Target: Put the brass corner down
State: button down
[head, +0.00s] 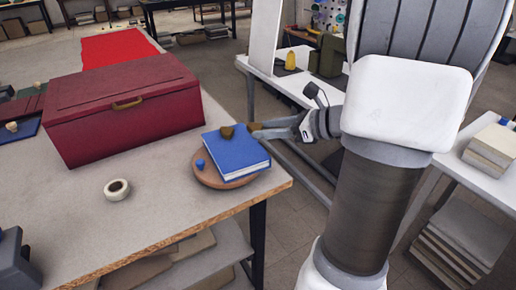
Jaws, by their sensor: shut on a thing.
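A small brass-coloured piece, which looks like the brass corner (254,127), is at the tips of my gripper (262,130). My gripper reaches in from the right, shut on this piece, beside the far right edge of a blue book (238,156). Whether the piece touches the book, I cannot tell. Another small brown-gold piece (227,131) sits at the book's far edge, left of my gripper. A small blue knob-like thing (200,164) stands on the board left of the book.
A large dark red box (120,112) with a brass handle stands behind and left of the board. A white tape roll (117,189) lies on the table (150,222), whose front middle is bare. A red cloth (115,47) lies farther back. A white bench (290,85) stands beyond.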

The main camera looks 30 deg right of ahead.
aim_at(259, 153)
jog(key=shift+w+a+f, duration=0.55)
jog(key=shift+a, duration=0.25)
jog(key=shift+f, duration=0.2)
jog(key=shift+f+b, duration=0.7)
jog(key=shift+f, duration=1.15)
jog(key=shift+f, duration=0.2)
jog(key=shift+c, duration=1.7)
grip_release()
